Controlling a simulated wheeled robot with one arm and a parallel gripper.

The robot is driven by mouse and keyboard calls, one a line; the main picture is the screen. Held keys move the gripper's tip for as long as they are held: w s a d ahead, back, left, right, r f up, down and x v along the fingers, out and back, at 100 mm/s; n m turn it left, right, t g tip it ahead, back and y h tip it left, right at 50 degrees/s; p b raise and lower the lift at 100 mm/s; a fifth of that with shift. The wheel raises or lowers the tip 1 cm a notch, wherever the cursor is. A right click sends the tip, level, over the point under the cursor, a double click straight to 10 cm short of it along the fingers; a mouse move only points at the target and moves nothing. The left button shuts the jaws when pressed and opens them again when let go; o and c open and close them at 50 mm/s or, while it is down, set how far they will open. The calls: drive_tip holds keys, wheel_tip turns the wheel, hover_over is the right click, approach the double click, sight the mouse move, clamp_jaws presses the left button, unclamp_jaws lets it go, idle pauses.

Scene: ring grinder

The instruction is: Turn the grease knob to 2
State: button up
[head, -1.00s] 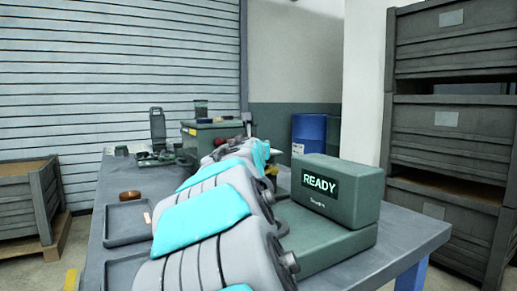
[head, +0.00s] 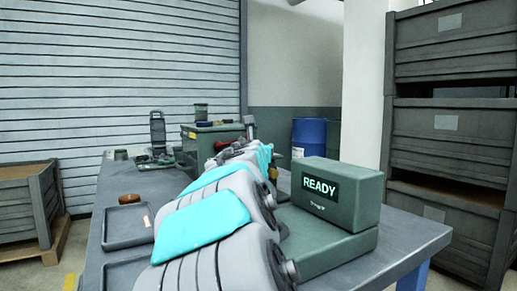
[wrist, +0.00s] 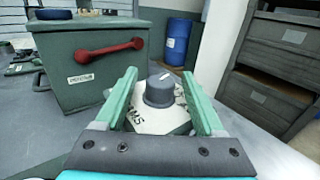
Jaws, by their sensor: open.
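A dark grey round knob (wrist: 159,92) stands on a pale, marked dial plate (wrist: 150,122) in the wrist view. A white pointer line on its top slants toward the upper right. Some marks show on the plate, but I cannot read a clear 2. My gripper (wrist: 160,74) is open, with one green finger on each side of the knob and gaps on both sides. Whether the fingertips are level with the knob is hard to tell. In the head view my arm hides the knob.
A green box (wrist: 90,65) with a red handle (wrist: 109,48) stands close to the left of the knob. A green unit with a READY screen (head: 321,187) sits on the bench (head: 415,232) at right. A black tray (head: 127,226) lies at left. A blue drum (head: 308,137) stands behind.

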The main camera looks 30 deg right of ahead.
drive_tip(key=shift+s, duration=0.1)
drive_tip(key=v, duration=0.6)
drive_tip(key=shift+a+r, duration=0.1)
drive_tip(key=shift+a, duration=0.05)
drive_tip(key=shift+v, duration=0.75)
